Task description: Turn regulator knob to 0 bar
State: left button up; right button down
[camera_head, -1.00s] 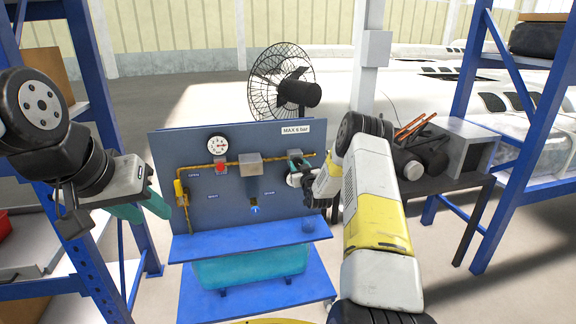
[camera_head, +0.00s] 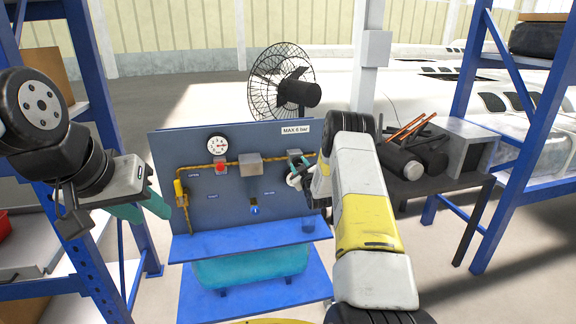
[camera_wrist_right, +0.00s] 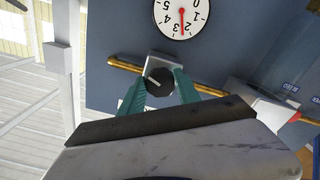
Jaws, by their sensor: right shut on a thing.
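The regulator knob (camera_wrist_right: 158,82) is black and round with a pale mark line. My right gripper (camera_wrist_right: 159,88) has its teal fingers on both sides of it, shut on it. In the head view my right gripper (camera_head: 297,168) is at the right side of the blue-grey panel (camera_head: 205,212), partly hidden by my right arm. My left gripper (camera_head: 141,208) is empty, fingers apart, left of the panel.
A second gauge (camera_head: 217,145) and a red button (camera_head: 221,167) are at the panel's left. A brass pipe (camera_head: 195,169) and a grey box (camera_head: 250,165) run across it. A fan (camera_head: 290,90) stands behind. A cluttered dark table (camera_head: 450,183) is at right.

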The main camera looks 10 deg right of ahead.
jog(key=n, duration=0.5)
jog(key=shift+n, duration=0.4)
jog(key=n, duration=1)
jog(key=shift+r+n, duration=0.1)
jog(key=shift+n, duration=0.3)
jog(key=n, duration=0.5)
jog(key=shift+n, duration=0.3)
jog(key=c, duration=0.9)
grip_release()
jog(key=shift+r, duration=0.15)
jog(key=shift+o, duration=0.2)
